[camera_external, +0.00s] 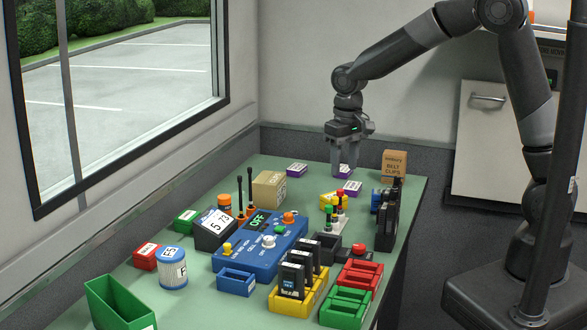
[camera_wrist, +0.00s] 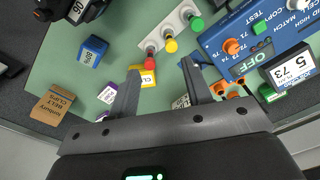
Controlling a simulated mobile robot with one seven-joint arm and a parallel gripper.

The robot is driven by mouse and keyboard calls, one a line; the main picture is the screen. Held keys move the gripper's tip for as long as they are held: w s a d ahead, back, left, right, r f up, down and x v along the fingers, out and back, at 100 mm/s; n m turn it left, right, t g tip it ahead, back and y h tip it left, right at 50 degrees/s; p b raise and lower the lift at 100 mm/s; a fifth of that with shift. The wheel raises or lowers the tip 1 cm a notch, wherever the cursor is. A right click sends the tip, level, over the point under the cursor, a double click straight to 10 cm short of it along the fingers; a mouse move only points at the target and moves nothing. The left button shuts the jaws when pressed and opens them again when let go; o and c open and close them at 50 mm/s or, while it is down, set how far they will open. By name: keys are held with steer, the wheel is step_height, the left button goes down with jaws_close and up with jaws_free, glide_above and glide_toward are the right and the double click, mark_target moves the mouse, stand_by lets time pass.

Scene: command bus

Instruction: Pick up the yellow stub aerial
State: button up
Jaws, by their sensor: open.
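The yellow stub aerial (camera_wrist: 171,45) stands in the middle of a white rack (camera_wrist: 158,40), between a red aerial (camera_wrist: 150,63) and a green one (camera_wrist: 196,24). In the external view the yellow aerial (camera_external: 335,203) is small, close to the red and green ones. My gripper (camera_external: 343,174) is open and empty, pointing down above the bench, farther back than the rack. In the wrist view the fingertips of my gripper (camera_wrist: 160,69) spread apart, with the red aerial nearest the gap and the yellow one just beyond it.
A yellow box (camera_wrist: 148,78) and a blue box (camera_wrist: 91,50) lie near the rack. A belt clips carton (camera_external: 395,165) stands at the bench's back right.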

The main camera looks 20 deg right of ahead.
mark_target(335, 203)
steer(key=shift+a+f, duration=0.9)
steer(key=shift+a, duration=0.05)
step_height(335, 203, down, 5)
steer(key=shift+a+r, duration=0.1)
steer(key=shift+a, duration=0.05)
steer(key=shift+w+f, duration=0.15)
steer(key=shift+f, duration=2.85)
steer(key=shift+c, duration=0.3)
jaws_close()
